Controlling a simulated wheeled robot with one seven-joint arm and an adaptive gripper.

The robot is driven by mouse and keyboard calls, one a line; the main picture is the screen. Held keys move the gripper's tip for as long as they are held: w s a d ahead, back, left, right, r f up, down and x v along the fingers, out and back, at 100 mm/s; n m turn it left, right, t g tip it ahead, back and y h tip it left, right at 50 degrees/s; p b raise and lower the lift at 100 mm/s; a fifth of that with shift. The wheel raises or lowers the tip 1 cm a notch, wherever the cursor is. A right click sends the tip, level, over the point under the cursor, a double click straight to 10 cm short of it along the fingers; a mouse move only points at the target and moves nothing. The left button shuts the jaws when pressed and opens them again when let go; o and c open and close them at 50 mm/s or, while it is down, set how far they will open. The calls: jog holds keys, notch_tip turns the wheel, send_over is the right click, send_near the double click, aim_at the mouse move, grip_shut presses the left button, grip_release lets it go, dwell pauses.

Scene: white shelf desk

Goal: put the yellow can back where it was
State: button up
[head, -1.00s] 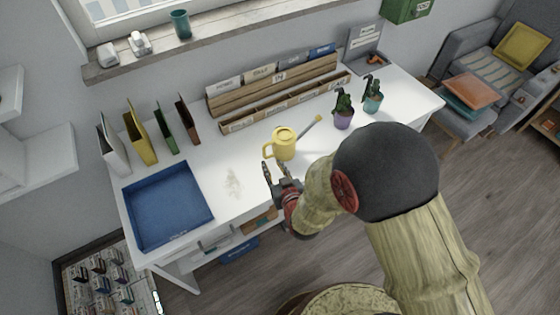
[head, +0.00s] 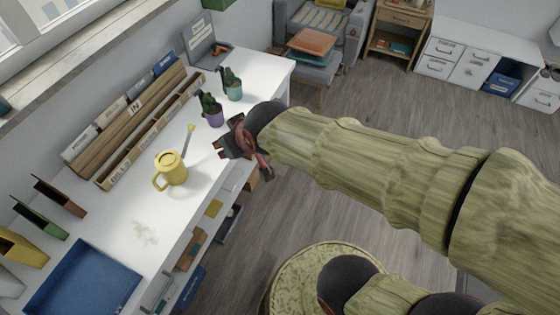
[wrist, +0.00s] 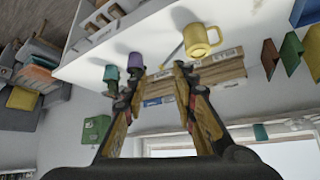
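The yellow watering can (head: 172,167) stands upright on the white desk (head: 190,205), its handle to the left and its spout to the upper right. In the wrist view, which is turned over, the can (wrist: 200,40) appears at the top, right of the fingers. My gripper (head: 240,153) is in front of the desk's near edge, right of the can and apart from it. The wrist view shows its two fingers (wrist: 158,70) spread with nothing between them.
Two potted cacti, in a purple pot (head: 214,118) and a teal pot (head: 233,92), stand on the desk near my gripper. A wooden file organizer (head: 130,125) runs along the back. A blue tray (head: 85,285) lies at the left. A faint brownish smudge (head: 145,232) marks the clear desktop.

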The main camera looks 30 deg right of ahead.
jog(key=s+d+r+g, duration=0.1)
jog(key=s+d+r, duration=0.1)
jog(key=s, duration=0.5)
jog(key=s+d+r+m+g+h, duration=0.1)
jog(key=s+d+r, duration=0.1)
jog(key=s+d, duration=0.2)
jog(key=s, duration=0.2)
jog(key=shift+s+r, duration=0.2)
jog(key=shift+s, duration=0.2)
